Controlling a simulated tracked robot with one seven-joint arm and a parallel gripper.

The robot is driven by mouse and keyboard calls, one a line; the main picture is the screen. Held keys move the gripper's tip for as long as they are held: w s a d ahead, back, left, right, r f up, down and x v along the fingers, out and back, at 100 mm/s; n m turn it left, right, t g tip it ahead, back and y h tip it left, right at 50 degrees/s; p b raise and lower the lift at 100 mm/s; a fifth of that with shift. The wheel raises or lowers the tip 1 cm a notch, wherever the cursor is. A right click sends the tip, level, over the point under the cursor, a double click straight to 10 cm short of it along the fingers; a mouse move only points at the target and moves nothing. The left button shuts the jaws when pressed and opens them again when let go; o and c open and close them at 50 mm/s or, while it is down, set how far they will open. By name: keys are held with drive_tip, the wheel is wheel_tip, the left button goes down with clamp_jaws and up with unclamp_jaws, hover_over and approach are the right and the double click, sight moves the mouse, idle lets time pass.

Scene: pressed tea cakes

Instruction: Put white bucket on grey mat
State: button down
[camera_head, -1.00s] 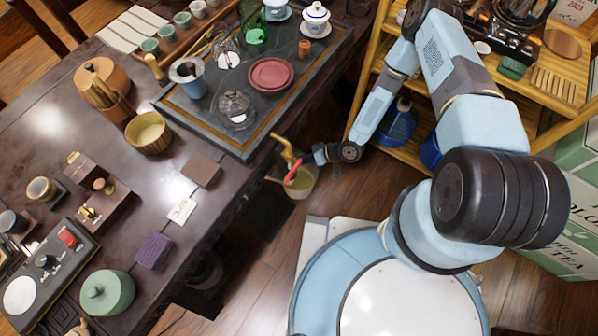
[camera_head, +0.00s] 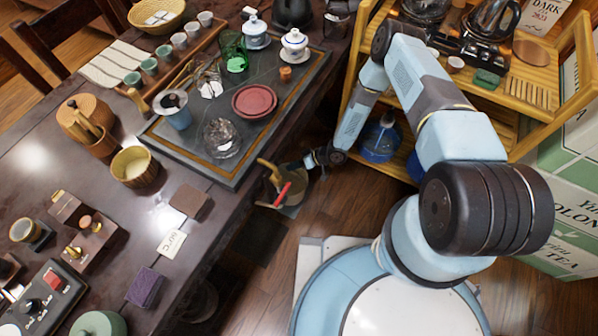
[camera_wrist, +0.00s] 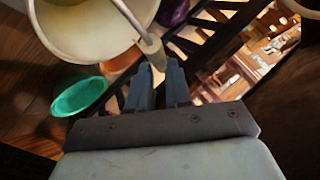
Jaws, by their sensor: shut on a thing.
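In the wrist view the white bucket (camera_wrist: 88,28) hangs at the upper left, its open rim towards the camera. Its thin wire handle runs to a pale grip between my fingers. My gripper (camera_wrist: 158,72) is shut on that handle. In the head view my gripper (camera_head: 312,160) is low beside the table's edge, with the bucket small and partly hidden below it. A dark grey square (camera_head: 262,242), perhaps the grey mat, lies on the floor near the table. A small grey patch also shows just under the bucket; I cannot tell what it is.
The dark table (camera_head: 50,145) holds a tea tray (camera_head: 230,178) with cups. A wooden shelf (camera_head: 545,75) stands at the right. In the wrist view a green bowl-like thing (camera_wrist: 80,97) and an orange thing (camera_wrist: 122,62) are near the bucket. Wooden floor (camera_head: 325,205) shows between table and shelf.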

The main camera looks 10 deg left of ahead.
drive_tip(key=w+a+f, duration=0.2)
drive_tip(key=w+f, duration=0.1)
drive_tip(key=f, duration=0.5)
drive_tip(key=shift+w, duration=0.3)
drive_tip(key=c, duration=1.1)
unclamp_jaws()
drive_tip(key=shift+s+f, duration=0.1)
drive_tip(key=shift+f, duration=0.05)
drive_tip(key=shift+o, duration=0.2)
drive_tip(key=v, duration=1.2)
